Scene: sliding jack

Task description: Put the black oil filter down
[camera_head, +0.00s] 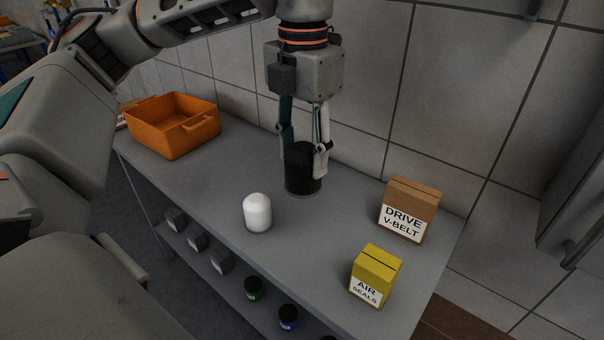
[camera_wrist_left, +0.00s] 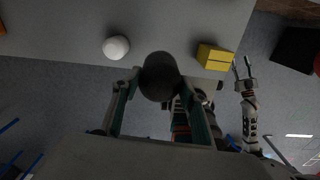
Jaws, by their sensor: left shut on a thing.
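The black oil filter (camera_head: 300,174) is upright between the fingers of my left gripper (camera_head: 304,150), which is shut on it. Its base is at or just above the grey table top; I cannot tell whether it touches. In the left wrist view the black filter (camera_wrist_left: 160,78) sits between the two fingers (camera_wrist_left: 162,86). A white oil filter (camera_head: 257,213) stands on the table to the left and nearer; it also shows in the wrist view (camera_wrist_left: 116,47). My right gripper (camera_wrist_left: 243,68) shows only in the wrist view, empty, with its fingers apart.
An orange bin (camera_head: 173,125) stands at the table's far left. A brown drive belt box (camera_head: 409,210) and a yellow air seals box (camera_head: 375,276) stand to the right. A tiled wall (camera_head: 450,90) is behind. The table (camera_head: 205,185) is clear between bin and filters.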

